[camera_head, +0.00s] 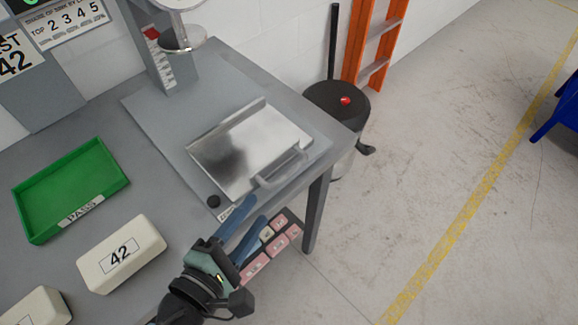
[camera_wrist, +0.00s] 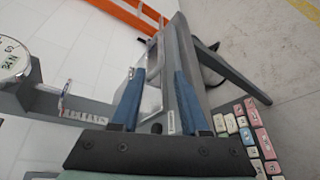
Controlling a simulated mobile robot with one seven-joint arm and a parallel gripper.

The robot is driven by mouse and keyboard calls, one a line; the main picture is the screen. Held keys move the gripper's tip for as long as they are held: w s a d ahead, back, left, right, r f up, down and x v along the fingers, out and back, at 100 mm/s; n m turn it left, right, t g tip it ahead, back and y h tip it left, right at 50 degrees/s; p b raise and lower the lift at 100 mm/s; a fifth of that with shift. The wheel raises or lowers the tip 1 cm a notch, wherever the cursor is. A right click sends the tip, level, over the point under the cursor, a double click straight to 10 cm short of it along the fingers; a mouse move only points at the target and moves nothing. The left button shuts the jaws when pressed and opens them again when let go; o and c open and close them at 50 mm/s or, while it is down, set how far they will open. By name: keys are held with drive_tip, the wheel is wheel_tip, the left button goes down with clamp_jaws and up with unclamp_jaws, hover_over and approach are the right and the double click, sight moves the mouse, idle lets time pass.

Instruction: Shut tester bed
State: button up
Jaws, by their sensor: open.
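The tester bed (camera_head: 240,150) is a shiny metal plate on the grey tester base (camera_head: 155,110), toward the table's front edge. Its grey bar handle (camera_head: 284,172) faces the front edge. The tester's column (camera_head: 172,60) and round press plate (camera_head: 183,42) stand behind the bed, with a visible gap between plate and bed. My gripper (camera_head: 265,203) has two blue fingers spread apart with nothing between them. It is in front of the handle, apart from it. In the wrist view the bed (camera_wrist: 151,98) shows between the fingers, beyond their tips.
A green tray (camera_head: 70,190) marked PASS and a cream foam block (camera_head: 120,254) labelled 42 are on the table at left. A rack of pink and cream blocks (camera_head: 270,245) sits below the front edge. A black bin (camera_head: 337,105) and orange ladder (camera_head: 378,40) stand behind.

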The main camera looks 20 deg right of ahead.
sight(284, 179)
drive_tip(key=shift+n+h, duration=0.4)
drive_tip(key=p+x, duration=0.1)
drive_tip(key=x, duration=1.1)
drive_tip(key=shift+d+f, duration=0.1)
drive_tip(key=shift+d, duration=0.3)
clamp_jaws()
idle(0.5)
